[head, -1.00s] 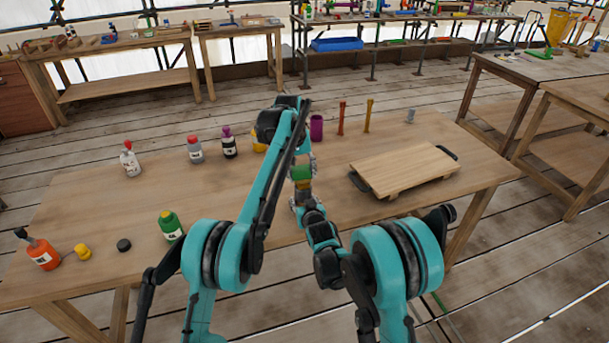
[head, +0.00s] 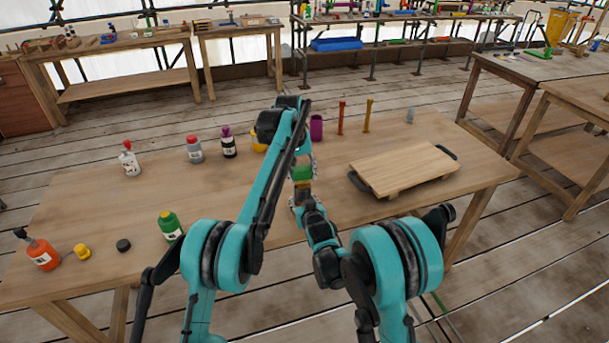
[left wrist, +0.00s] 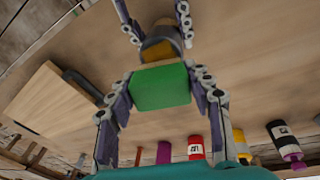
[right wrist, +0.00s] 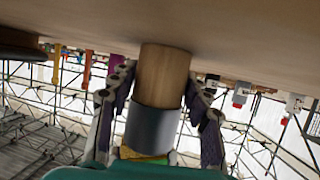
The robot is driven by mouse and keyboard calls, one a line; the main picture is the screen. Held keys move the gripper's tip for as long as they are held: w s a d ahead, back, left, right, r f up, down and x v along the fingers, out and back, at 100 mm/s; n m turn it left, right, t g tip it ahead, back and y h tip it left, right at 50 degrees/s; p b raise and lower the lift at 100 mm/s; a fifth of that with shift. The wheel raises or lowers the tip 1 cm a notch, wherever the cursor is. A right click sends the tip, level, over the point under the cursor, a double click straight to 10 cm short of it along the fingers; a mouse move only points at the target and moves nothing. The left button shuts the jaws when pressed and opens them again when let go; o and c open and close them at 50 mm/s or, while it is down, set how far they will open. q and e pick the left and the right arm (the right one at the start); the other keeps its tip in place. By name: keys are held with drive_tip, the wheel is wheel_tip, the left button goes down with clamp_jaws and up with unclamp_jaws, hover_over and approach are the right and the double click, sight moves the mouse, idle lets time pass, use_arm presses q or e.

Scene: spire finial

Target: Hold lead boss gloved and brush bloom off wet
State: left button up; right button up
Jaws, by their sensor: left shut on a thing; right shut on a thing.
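My left gripper (left wrist: 163,105) is shut on a green block (left wrist: 160,87) with a yellow layer, which also shows in the head view (head: 301,174). The lead boss seems to be the grey band (right wrist: 152,130) around a pale wooden cylinder (right wrist: 165,72). My right gripper (right wrist: 160,95) is shut on this piece, with a finger on either side. The green block is right above the grey band, and a strip of yellow and green shows against the band in the right wrist view. Whether they press together is unclear. In the head view, my arms partly hide both pieces.
A wooden board with black handles (head: 405,168) lies right of my grippers. Several bottles stand left, including a green one (head: 170,227) and an orange one (head: 42,256). A purple cylinder (head: 316,127) and two thin upright pieces stand behind. The left middle of the table is clear.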

use_arm(q)
drive_tip(key=shift+w+a, duration=0.15)
drive_tip(key=shift+w, duration=0.05)
drive_tip(key=shift+s+d, duration=0.8)
drive_tip(key=shift+w+a, duration=0.8)
drive_tip(key=shift+s+d, duration=0.4)
drive_tip(key=shift+s, duration=0.05)
drive_tip(key=a+r, duration=0.5)
drive_tip(key=r, duration=0.2)
use_arm(e)
drive_tip(key=o, duration=1.3)
drive_tip(key=shift+o, duration=0.2)
